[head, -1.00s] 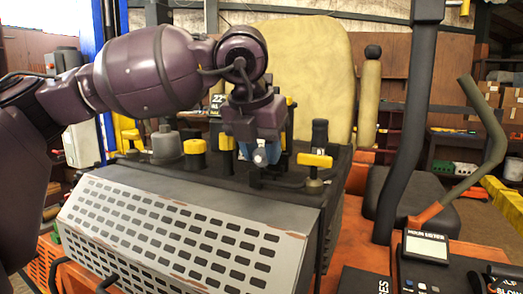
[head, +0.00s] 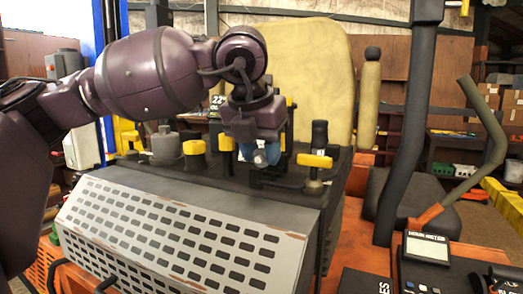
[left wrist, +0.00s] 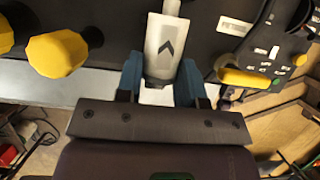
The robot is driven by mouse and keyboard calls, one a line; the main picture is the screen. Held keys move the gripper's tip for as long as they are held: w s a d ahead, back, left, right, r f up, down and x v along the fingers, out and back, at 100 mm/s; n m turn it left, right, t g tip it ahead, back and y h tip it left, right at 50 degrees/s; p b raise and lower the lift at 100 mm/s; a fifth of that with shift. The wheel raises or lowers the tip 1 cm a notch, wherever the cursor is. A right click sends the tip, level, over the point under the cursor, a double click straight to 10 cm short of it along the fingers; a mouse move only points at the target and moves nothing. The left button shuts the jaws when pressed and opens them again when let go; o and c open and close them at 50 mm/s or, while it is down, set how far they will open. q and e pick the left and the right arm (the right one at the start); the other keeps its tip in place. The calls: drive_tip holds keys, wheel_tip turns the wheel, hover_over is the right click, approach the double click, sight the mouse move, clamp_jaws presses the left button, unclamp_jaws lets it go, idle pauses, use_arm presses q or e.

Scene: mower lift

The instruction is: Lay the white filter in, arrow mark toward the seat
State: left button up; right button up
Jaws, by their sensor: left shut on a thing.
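The white filter (left wrist: 165,38) is a pale cylinder with a dark arrow mark that points up, away from my palm, in the left wrist view. My left gripper (left wrist: 161,76) is shut on it, one blue finger on each side. In the head view the left gripper (head: 260,154) is over the dark deck behind the grey perforated cover, and its fingers hide most of the filter. The tan seat (head: 310,85) stands behind the gripper. The spot beneath the filter is hidden, so I cannot tell if the filter touches anything. My right gripper is not in view.
Yellow-topped knobs (head: 195,147) stand left of the gripper, and a yellow T-handle (head: 314,161) stands close on its right. The perforated cover (head: 175,235) lies in front. A black post (head: 404,130) and a meter box (head: 427,247) are farther right.

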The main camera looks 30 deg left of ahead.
use_arm(q)
drive_tip(key=shift+f, duration=0.1)
drive_tip(key=shift+f+b, duration=0.4)
drive_tip(key=shift+f, duration=0.4)
drive_tip(key=shift+r, duration=0.1)
drive_tip(key=shift+r, duration=0.2)
idle(0.4)
